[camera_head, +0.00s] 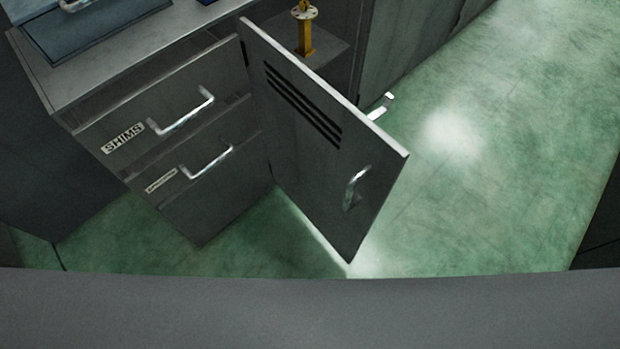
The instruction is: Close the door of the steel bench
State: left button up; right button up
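The steel bench (85,88) stands at the upper left, with a grey worktop and a dark front. Its door (315,165) is swung wide open, hinged on the left beside the drawers and sticking out over the floor. The door has dark vent slots and a metal handle (355,187) near its free edge. Behind it the bench compartment (332,62) is open, and a yellow flanged part (305,32) stands inside. Neither of my grippers is in view.
Two drawers with metal handles sit left of the door; the upper drawer (165,115) is labelled SHIMS. A blue-grey box (95,40) lies on the worktop. Green floor (480,170) is clear to the right. A grey surface (310,312) fills the bottom.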

aim_at(331, 158)
jog(key=i+j+z, duration=0.1)
jog(key=j+z, duration=0.65)
jog(key=j, duration=0.2)
jog(key=j+z, duration=0.35)
jog(key=j, duration=0.15)
jog(key=k+j+z, duration=0.2)
jog(key=k+z, duration=0.15)
